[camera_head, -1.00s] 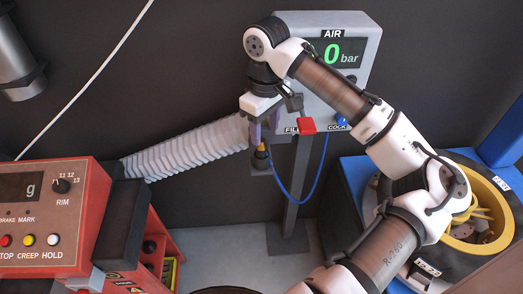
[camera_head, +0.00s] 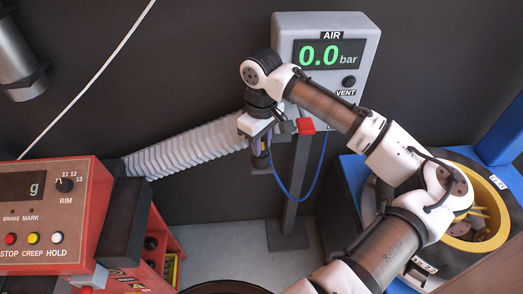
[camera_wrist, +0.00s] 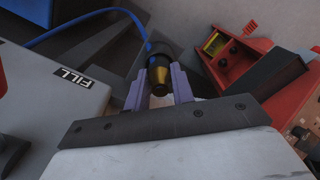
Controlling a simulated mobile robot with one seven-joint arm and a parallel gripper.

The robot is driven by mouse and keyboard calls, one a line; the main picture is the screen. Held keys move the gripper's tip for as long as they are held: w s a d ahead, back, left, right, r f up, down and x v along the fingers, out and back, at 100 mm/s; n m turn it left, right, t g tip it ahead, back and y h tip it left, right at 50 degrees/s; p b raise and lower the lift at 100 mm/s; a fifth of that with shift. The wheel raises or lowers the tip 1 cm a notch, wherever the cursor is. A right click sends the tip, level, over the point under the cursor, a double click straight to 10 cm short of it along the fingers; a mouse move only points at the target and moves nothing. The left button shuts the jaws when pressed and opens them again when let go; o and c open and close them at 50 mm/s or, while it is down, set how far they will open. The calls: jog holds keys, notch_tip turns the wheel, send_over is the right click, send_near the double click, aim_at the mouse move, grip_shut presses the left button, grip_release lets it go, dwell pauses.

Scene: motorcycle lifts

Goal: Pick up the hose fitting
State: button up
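The hose fitting (camera_wrist: 160,72) has a dark collar and a brass end, with a blue hose attached. In the wrist view it stands between the two purple fingers of my gripper (camera_wrist: 161,84). The fingers look open, with narrow gaps beside the brass end; contact is not clear. In the head view my gripper (camera_head: 261,152) is low beside the grey air box, with its fingers around the fitting, which is mostly hidden there.
The grey AIR box (camera_head: 355,28) reads 0.0 bar and stands on a grey post (camera_head: 297,185). The blue hose (camera_head: 295,199) loops below my gripper. A white ribbed duct (camera_head: 185,152) and red console (camera_head: 45,240) lie left. A yellow-rimmed drum (camera_head: 507,205) is right.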

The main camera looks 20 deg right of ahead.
grip_shut()
jog(key=shift+r, duration=0.15)
